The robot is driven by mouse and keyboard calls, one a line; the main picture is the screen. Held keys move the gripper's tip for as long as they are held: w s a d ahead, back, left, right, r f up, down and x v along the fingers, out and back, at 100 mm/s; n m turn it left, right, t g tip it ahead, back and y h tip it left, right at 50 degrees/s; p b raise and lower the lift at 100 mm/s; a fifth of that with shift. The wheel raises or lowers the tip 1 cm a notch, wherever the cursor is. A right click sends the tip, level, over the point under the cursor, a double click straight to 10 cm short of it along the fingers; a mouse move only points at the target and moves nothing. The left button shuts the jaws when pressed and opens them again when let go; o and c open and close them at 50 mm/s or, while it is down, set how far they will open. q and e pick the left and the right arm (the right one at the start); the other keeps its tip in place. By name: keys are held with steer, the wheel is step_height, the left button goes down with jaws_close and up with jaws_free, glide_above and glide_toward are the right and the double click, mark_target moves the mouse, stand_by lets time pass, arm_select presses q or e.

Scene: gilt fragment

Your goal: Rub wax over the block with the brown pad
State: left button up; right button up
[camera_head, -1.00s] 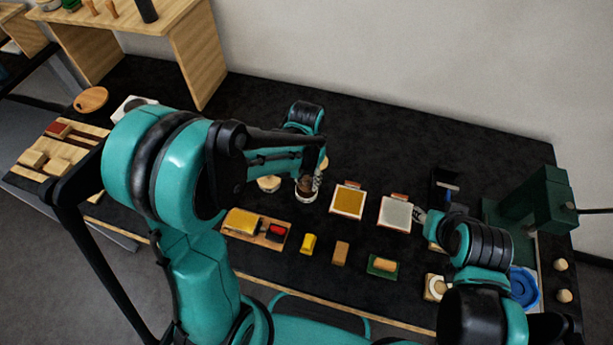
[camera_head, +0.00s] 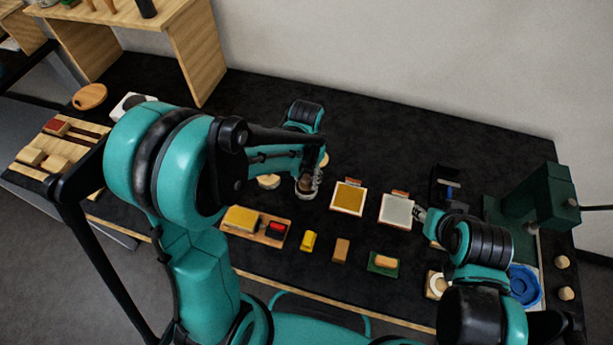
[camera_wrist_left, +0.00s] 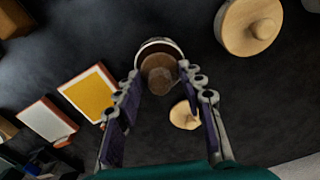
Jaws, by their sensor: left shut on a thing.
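My left gripper (camera_head: 309,182) is over a round pale-rimmed dish (camera_wrist_left: 150,46) left of the yellow panel, fingers pointing down. In the left wrist view its fingertips (camera_wrist_left: 160,77) stand either side of a round brown pad (camera_wrist_left: 158,74) and are shut on it. The pad overlaps the dish; whether it touches the inside I cannot tell. Which piece is the block is not clear: a brown block (camera_head: 341,250) and a small yellow block (camera_head: 309,241) lie at the front. My right gripper (camera_head: 421,215) is beside the white panel, its fingers too small to judge.
A yellow panel (camera_head: 348,198) and a white panel (camera_head: 397,210) lie right of the dish. Knobbed wooden discs (camera_wrist_left: 250,25) (camera_wrist_left: 184,115) are near it. A wooden tray (camera_head: 245,232), a green mat (camera_head: 383,270) and a dark green press (camera_head: 530,205) also stand on the black table.

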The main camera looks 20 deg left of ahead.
mark_target(307, 177)
arm_select(q)
steer(key=shift+f+b, duration=0.45)
steer(key=shift+f, duration=0.05)
stand_by(1.3)
steer(key=shift+r+p, duration=2.7)
steer(key=shift+r, duration=0.9)
steer(key=shift+f, duration=0.1)
